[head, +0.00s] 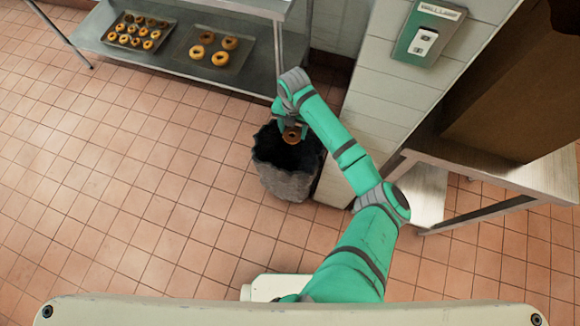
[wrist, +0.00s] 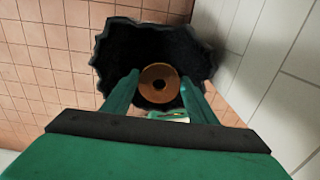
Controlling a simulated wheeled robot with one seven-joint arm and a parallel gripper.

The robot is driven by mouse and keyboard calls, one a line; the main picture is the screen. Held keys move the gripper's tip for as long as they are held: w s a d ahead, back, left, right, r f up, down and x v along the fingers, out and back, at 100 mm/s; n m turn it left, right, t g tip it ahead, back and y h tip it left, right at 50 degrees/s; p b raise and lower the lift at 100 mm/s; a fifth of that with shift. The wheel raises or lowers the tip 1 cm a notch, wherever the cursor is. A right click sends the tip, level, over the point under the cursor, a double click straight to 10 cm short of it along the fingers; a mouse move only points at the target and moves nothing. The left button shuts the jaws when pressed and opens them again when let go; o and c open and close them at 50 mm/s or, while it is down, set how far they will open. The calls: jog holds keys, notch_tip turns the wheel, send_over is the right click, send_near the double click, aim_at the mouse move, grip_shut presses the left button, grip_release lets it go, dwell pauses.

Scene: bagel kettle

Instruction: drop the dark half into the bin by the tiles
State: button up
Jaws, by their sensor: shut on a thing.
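The bin stands on the floor against the white tiles (head: 345,150). Its bottom is too dark to see.
A metal shelf (head: 190,75) at the back left holds a tray of small rings (head: 140,30) and a tray of larger bagels (head: 213,50). The tiled wall rises close to the bin's right. A metal table (head: 425,190) stands further right. The floor to the left is clear.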

jog(key=shift+f, duration=0.8)
jog(key=o, duration=1.1)
notch_tip(320, 180, up, 11)
jog(key=shift+f, duration=0.1)
jog(key=shift+a, duration=0.1)
